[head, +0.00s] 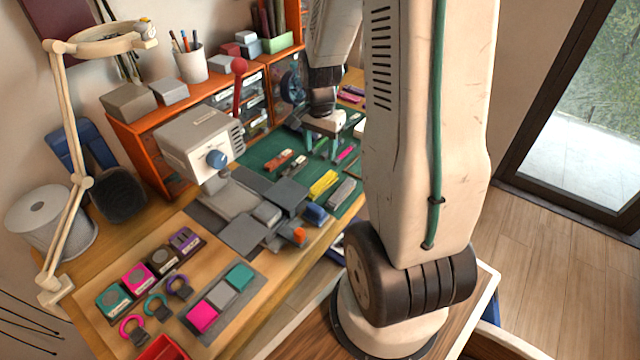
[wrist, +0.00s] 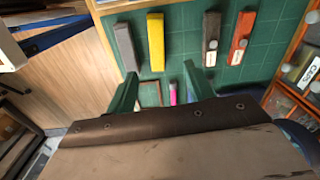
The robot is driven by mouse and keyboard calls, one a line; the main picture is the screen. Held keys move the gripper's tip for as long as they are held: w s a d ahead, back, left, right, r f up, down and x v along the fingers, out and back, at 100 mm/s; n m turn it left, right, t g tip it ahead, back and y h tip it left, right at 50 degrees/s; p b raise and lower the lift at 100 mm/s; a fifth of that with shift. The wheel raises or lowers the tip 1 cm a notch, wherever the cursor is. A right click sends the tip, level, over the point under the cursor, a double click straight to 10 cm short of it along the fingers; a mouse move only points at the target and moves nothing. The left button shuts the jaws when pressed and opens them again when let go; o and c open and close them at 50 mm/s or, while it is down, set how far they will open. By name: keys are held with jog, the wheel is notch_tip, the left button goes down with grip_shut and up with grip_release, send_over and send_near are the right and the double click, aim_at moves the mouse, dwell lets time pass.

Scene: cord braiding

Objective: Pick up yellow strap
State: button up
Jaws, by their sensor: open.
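The yellow strap (head: 322,184) lies on the green cutting mat (head: 258,158) on the workbench. In the wrist view the yellow strap (wrist: 156,42) lies just beyond my fingertips, roughly in line with the gap between them. My gripper (head: 322,148) is above the mat, on the far side of the strap in the head view. Its green fingers (wrist: 161,80) are apart, with nothing held between them. A pink item (wrist: 172,94) shows on the mat below the gap.
A grey strap (wrist: 125,46) lies beside the yellow one, left of it in the wrist view. A dark strap (wrist: 211,38) and an orange-red strap (wrist: 242,38) lie to its right. A grey machine (head: 200,145) and orange shelving (head: 160,128) stand nearby.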

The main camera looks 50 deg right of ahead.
jog(key=m, duration=0.2)
send_over(329, 178)
notch_tip(329, 178, down, 5)
jog(key=shift+a+r, duration=0.1)
notch_tip(329, 178, down, 8)
jog(key=shift+r, duration=0.15)
jog(key=c, duration=1)
